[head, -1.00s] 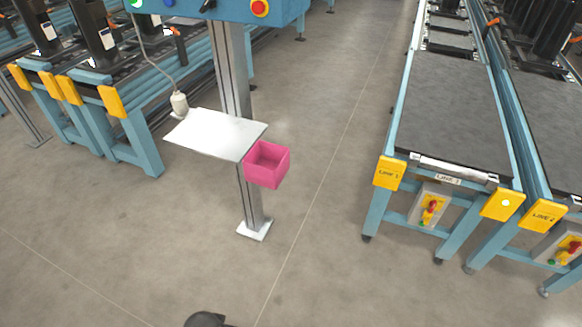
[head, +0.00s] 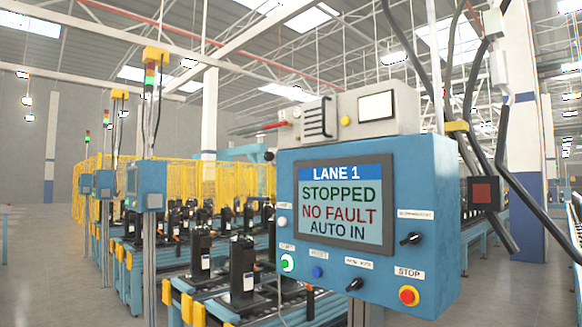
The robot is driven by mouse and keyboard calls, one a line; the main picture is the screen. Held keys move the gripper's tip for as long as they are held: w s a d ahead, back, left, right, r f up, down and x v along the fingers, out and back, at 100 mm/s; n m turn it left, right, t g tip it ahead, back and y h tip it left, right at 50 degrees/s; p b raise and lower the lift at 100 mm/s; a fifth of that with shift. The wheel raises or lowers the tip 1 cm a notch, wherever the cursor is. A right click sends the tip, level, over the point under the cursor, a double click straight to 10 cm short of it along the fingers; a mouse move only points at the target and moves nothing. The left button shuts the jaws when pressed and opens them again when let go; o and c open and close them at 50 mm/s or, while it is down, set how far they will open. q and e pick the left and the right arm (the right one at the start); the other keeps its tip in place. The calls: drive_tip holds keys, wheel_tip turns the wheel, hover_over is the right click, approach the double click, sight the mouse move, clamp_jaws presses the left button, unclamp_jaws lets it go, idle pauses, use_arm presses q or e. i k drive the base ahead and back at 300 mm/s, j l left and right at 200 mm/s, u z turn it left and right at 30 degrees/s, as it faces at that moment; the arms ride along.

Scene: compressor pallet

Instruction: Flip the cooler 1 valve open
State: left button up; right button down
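A blue control cabinet (head: 437,195) stands close in front. On top of it sits a grey box (head: 398,112) with black vent louvres (head: 315,119), a yellow round part and a pale panel. A small red lever (head: 276,126) sticks out roughly level at the box's left side. It may be the cooler valve, but no label on it can be read and I cannot tell its position for sure. The screen (head: 340,203) reads LANE 1, STOPPED, NO FAULT, AUTO IN. Neither of my grippers is in view.
The cabinet's front carries a black selector (head: 411,239), another black switch (head: 354,285), a lit green button (head: 287,263), a blue button (head: 317,272) and a red stop button (head: 408,296). Black hoses (head: 518,165) hang at the right. Conveyors with dark units fill the left behind, before a yellow fence (head: 235,177).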

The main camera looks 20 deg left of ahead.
sight(285, 122)
drive_tip(key=i+j+u, duration=0.45)
drive_tip(key=i, duration=0.3)
drive_tip(key=i+j+u, duration=0.2)
drive_tip(key=i, duration=0.2)
